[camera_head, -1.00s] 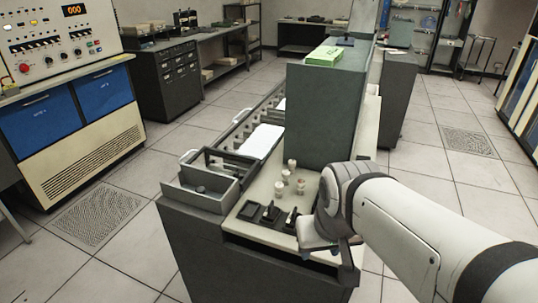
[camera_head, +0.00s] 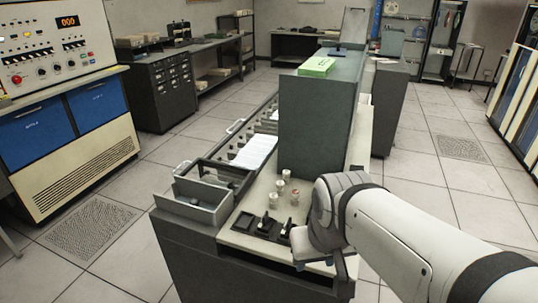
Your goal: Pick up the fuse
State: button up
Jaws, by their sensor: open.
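Several small pale cylinders, which look like fuses (camera_head: 295,197), stand upright on the cream counter top (camera_head: 262,187) beside a tall grey cabinet. Some have reddish or brownish ends; I cannot tell which one is the task's fuse. In front of them sits a row of small black holders (camera_head: 268,226), some with pale pieces in them. My gripper (camera_head: 322,262) is at the counter's front right corner, to the right of the holders and nearer the camera than the cylinders. It is open; its fingers are partly hidden by my own wrist, and I see nothing held.
The tall grey cabinet (camera_head: 318,125) with a green box (camera_head: 317,67) on top stands behind the cylinders. An open grey tray (camera_head: 196,200) and a long card drawer (camera_head: 232,158) lie to the left. Tiled floor is free on both sides.

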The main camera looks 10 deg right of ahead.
aim_at(286, 173)
jog(key=u, duration=0.05)
jog(key=k, duration=1.1)
jog(key=z, duration=0.4)
jog(key=i, duration=0.7)
jog(key=u, duration=0.05)
